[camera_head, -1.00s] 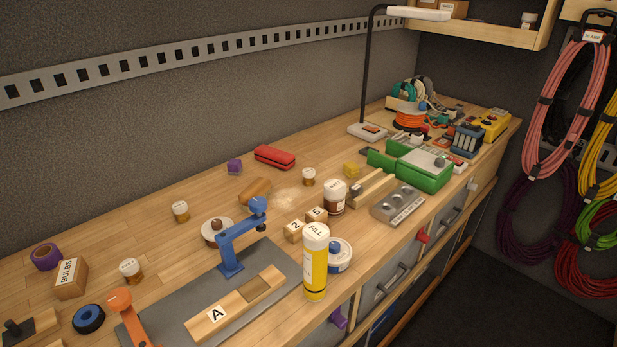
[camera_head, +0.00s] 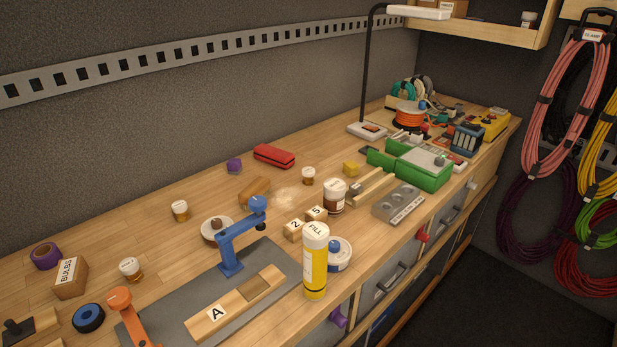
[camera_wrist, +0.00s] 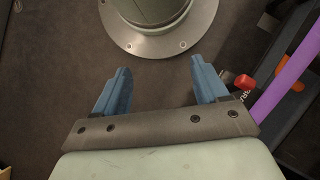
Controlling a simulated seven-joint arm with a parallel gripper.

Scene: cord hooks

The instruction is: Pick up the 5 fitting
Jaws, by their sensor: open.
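The 5 fitting (camera_head: 316,214) is a small light wooden block with a white label marked 5. It stands on the workbench in the head view, beside a similar block marked 2 (camera_head: 294,229). A brown jar with a white lid (camera_head: 335,197) stands just right of the 5 block, and the yellow FILL tube (camera_head: 315,262) stands in front of it. My gripper (camera_wrist: 158,68) shows only in the wrist view. Its two blue fingers are apart with nothing between them. It is over the floor, away from both blocks.
A blue clamp (camera_head: 240,236) stands on a grey mat left of the blocks. A white-and-blue round container (camera_head: 339,254) sits behind the tube. A grey metal plate with holes (camera_head: 398,204) and a green box (camera_head: 424,168) lie to the right. In the wrist view, a purple bar (camera_wrist: 288,78) shows at right.

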